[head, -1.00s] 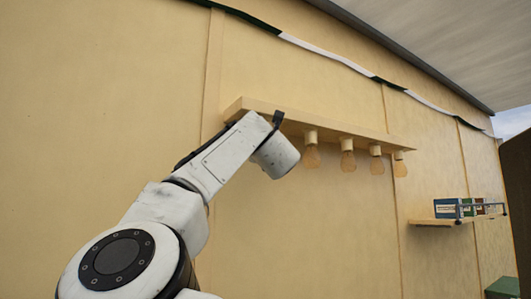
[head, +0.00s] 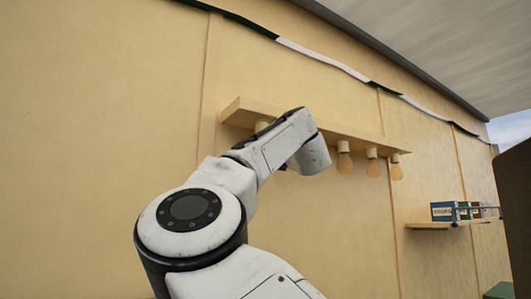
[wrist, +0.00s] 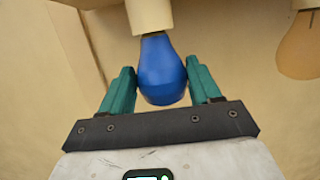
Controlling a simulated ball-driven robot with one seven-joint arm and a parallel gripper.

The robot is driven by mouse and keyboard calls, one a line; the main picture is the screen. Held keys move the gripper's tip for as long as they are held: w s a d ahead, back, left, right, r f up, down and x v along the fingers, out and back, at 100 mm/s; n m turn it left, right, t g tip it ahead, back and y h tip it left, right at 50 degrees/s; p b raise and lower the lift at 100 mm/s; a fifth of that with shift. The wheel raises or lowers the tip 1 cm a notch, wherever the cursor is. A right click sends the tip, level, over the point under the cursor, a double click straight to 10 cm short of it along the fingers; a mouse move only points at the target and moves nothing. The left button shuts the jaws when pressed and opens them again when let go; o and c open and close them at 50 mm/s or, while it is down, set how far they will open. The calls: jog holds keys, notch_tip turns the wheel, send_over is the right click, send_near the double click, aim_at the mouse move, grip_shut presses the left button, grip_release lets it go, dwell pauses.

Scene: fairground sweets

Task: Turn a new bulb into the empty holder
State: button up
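In the wrist view a blue bulb (wrist: 161,75) hangs neck up, upright, between the two teal fingers of my gripper (wrist: 161,88). The fingers look to press on both sides of its round part. Its neck meets the lower end of a cream holder (wrist: 150,15); whether it is threaded in cannot be seen. In the head view a board (head: 245,108) on the wall bears the row of holders. The left holder (head: 262,125) shows only its top above my arm. My fingers and the blue bulb are hidden behind my wrist there.
Amber bulbs hang in holders to the right, the nearest visible one (head: 344,162) close to my wrist; an amber bulb (wrist: 299,48) also shows right of my fingers. A wall shelf (head: 435,225) with small boxes (head: 444,212) stands further right. The wall below the board is clear.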

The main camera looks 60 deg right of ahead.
jog(key=o, duration=0.5)
jog(key=b+v, duration=0.4)
jog(key=v, duration=0.6)
jog(key=shift+s+a, duration=0.2)
jog(key=shift+s, duration=0.1)
jog(key=shift+f, duration=0.2)
